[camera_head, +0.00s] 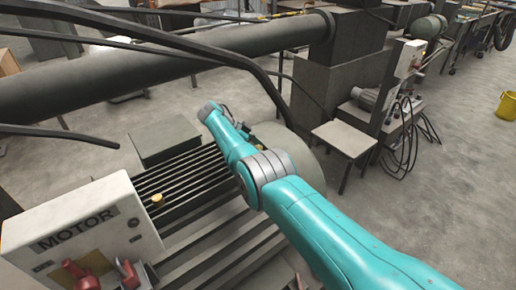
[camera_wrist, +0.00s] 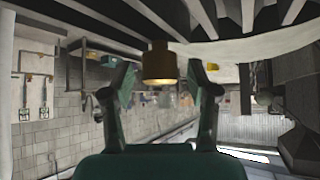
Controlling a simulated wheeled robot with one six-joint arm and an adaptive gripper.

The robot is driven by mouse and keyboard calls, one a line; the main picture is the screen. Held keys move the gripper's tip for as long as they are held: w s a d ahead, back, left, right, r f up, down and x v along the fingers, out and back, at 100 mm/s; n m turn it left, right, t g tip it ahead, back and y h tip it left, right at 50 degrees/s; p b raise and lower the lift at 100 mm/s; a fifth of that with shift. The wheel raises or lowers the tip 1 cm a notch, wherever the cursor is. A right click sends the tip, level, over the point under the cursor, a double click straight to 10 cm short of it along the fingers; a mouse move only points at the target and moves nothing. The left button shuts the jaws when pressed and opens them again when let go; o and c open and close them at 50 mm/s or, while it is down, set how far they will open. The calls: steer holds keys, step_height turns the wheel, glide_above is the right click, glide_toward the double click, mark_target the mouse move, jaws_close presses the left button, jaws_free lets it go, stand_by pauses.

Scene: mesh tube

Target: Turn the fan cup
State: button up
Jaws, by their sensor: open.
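A brass cup (camera_wrist: 159,65), which I take for the fan cup, sits between the two fingers of my gripper (camera_wrist: 161,80) in the wrist view. The fingers stand apart on either side of it, with visible gaps. My gripper is open and holds nothing. In the head view my teal arm reaches over the finned motor body to its far end, near the rounded grey cover (camera_head: 300,160). My gripper and the cup there are mostly hidden by the arm. Another brass cup (camera_head: 157,200) sits on the motor nearer the white box marked MOTOR (camera_head: 75,228).
A thick dark pipe (camera_head: 160,75) and black cables cross behind and above the motor. A small grey table (camera_head: 343,138) stands at right, with a yellow bucket (camera_head: 507,105) farther off on open floor.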

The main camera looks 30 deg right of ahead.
step_height(320, 180, up, 10)
steer(key=shift+f, duration=0.15)
stand_by(0.4)
